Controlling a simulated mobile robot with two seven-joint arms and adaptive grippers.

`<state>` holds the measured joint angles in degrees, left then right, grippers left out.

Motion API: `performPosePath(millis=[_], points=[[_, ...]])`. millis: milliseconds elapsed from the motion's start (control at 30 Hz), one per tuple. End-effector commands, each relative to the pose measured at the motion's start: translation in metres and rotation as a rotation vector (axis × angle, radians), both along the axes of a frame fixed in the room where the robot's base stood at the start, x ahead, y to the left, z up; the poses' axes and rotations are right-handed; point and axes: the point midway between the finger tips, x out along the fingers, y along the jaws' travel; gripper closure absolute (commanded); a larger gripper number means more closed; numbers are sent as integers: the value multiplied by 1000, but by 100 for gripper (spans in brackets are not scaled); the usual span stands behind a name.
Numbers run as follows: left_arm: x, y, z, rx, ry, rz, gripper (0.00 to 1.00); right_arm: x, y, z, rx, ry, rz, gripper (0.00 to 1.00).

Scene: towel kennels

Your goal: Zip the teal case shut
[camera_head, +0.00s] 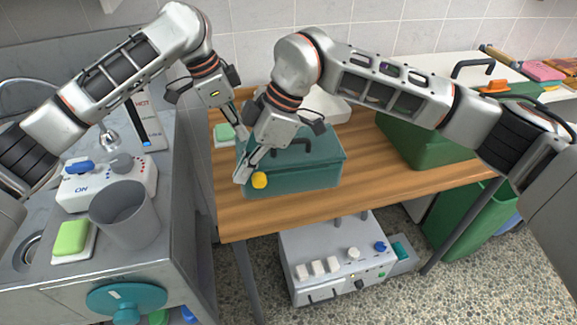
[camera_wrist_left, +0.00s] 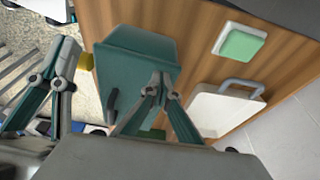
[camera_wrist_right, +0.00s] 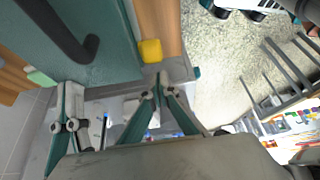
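The teal case (camera_head: 315,178) sits near the left end of the wooden table, with a dark handle (camera_head: 290,147) on its top. A yellow block-like pull (camera_head: 259,180) is at its front left corner; it also shows in the right wrist view (camera_wrist_right: 150,50). My right gripper (camera_head: 241,180) looks shut and empty, its tips just left of the pull; contact cannot be told. My left gripper (camera_head: 239,136) looks shut and empty behind it, near the case's left side. In the left wrist view the case (camera_wrist_left: 135,65) lies beyond my left fingertips. The zip line is not clear.
A green sponge on a white dish (camera_head: 223,133) and a white tray (camera_head: 325,105) stand behind the case. A larger green box (camera_head: 410,145) stands to the right. A grey cup (camera_head: 127,215) is on the left counter. Clear table (camera_head: 370,175) lies right of the case.

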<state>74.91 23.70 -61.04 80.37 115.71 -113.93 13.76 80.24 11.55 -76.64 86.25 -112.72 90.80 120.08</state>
Motion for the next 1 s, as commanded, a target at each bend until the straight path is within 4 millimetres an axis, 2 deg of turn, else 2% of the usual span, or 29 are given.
performPosePath(millis=[300, 667, 1000], points=[[0, 0, 0, 0, 0, 0, 100, 0, 0, -11, 0, -1, 0, 100], [0, 0, 0, 0, 0, 0, 100, 1, -1, -11, 0, -1, 0, 100], [0, 0, 0, 0, 0, 0, 100, 4, -17, -11, 0, 0, -1, 100]])
